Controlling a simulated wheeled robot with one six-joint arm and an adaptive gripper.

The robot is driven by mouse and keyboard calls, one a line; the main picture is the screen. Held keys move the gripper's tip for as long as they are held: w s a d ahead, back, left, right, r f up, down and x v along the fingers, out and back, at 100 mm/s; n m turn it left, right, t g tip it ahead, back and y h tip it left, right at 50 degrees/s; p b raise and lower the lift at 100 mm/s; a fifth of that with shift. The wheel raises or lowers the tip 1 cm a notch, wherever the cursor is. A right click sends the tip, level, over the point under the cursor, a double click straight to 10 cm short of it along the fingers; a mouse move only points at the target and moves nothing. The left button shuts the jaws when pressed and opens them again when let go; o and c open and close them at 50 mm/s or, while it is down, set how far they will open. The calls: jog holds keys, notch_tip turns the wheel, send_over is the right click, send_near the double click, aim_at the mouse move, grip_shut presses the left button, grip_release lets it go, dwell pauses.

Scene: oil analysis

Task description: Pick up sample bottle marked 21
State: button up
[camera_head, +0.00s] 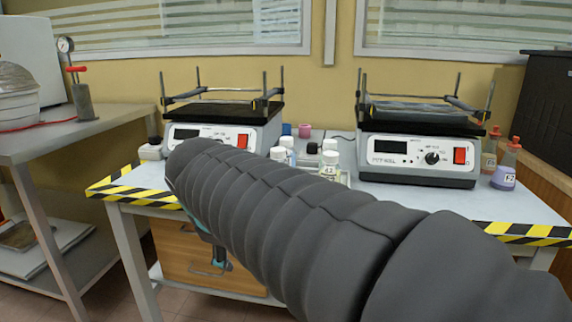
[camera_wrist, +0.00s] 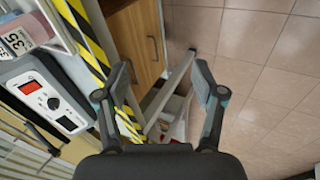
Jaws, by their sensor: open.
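Several small sample bottles with white caps stand in the middle of the table in the head view, among them a front bottle (camera_head: 329,167) with a yellowish label. My arm partly covers the group, and I cannot read which one is marked 21. My gripper (camera_wrist: 163,68) is open and empty in the wrist view, with its fingers wide apart over the table's edge and the floor. In the head view part of it shows below my arm, in front of the drawers. It is apart from the bottles.
Two shaker devices (camera_head: 240,134) (camera_head: 417,150) stand at the back of the table, flanking the bottles. Bottles with red caps (camera_head: 505,165) stand at the right. Yellow-black tape (camera_head: 130,190) marks the table edge. In the wrist view, containers labelled 35 (camera_wrist: 18,41) sit at upper left.

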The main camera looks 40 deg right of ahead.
jog(key=w+d+r+n+g+h, duration=0.1)
jog(key=w+d+r+n+h, duration=0.3)
jog(key=w+d+r+n, duration=0.45)
jog(key=n+g+h+b, duration=0.1)
jog(key=n+g+h, duration=0.1)
jog(key=n+h, duration=0.25)
send_near(284, 139)
jog(key=shift+m+h, duration=0.25)
jog(key=shift+m, duration=0.25)
jog(key=b+x, duration=0.2)
jog(key=x, duration=0.9)
jog(key=shift+w+f, duration=0.1)
jog(key=shift+f, duration=0.15)
grip_shut()
